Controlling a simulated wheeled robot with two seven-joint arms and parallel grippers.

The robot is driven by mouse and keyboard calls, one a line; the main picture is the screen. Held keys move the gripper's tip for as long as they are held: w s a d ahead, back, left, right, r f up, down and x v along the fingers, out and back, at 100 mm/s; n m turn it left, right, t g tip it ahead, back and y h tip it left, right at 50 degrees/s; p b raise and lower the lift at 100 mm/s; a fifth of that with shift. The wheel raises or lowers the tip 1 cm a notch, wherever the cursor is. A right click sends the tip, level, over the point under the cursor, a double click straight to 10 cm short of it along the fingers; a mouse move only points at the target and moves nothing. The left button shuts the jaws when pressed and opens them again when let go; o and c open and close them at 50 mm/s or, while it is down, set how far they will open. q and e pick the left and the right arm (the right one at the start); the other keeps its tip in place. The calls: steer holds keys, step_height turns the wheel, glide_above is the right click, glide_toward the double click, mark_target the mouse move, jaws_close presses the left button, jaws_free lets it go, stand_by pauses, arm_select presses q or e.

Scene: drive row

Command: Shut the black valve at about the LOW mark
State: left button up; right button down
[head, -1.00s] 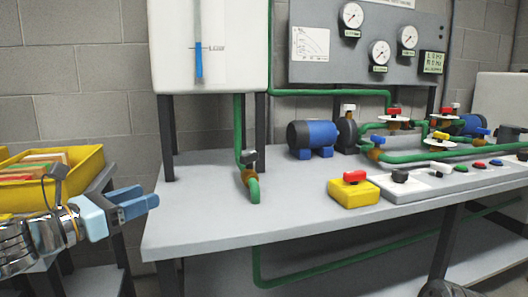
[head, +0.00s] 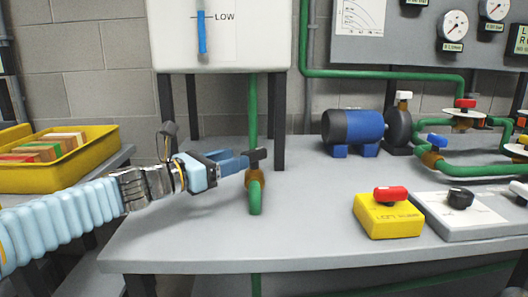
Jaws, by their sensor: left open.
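The black valve handle (head: 258,155) sits on an orange-brown valve body (head: 255,177) on the green pipe below the white tank (head: 268,45). My right gripper is not in view.
A yellow box with a red switch (head: 390,194) and a grey control panel (head: 470,212) stand on the bench to the right. A blue motor (head: 352,126) stands behind. A yellow bin (head: 90,165) is at the left. The bench front (head: 200,245) is clear.

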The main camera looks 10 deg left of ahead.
mark_target(263, 153)
arm_select(q)
steer(key=x, duration=0.8)
steer(key=shift+w+d, duration=0.25)
steer(key=shift+c, duration=0.4)
steer(key=c, duration=0.9)
steer(key=shift+r+m+g+h+p, duration=0.2)
steer(key=shift+m+g+h+p, duration=0.25)
steer(key=shift+p, duration=0.25)
steer(key=m+g+h+p, duration=0.2)
steer(key=g+h+p, duration=0.1)
steer(key=p, duration=0.1)
steer(key=shift+s+r+m, duration=0.1)
steer(key=shift+s+m, duration=0.05)
steer(key=shift+m, duration=0.2)
steer(key=m+g+h+p, duration=0.1)
steer(key=g+p, duration=0.1)
steer(key=m+g+h+p, duration=0.1)
steer(key=m+g+p, duration=0.1)
steer(key=p, duration=0.1)
steer(key=shift+s+d+g+h, duration=0.2)
steer(key=shift+s+g+h, duration=0.05)
steer(key=shift+s+f+m+g+p, duration=0.15)
steer(key=shift+f+m+g+p, duration=0.15)
steer(key=shift+m+g+p, duration=0.45)
steer(key=shift+d, duration=0.1)
steer(key=o, duration=1)
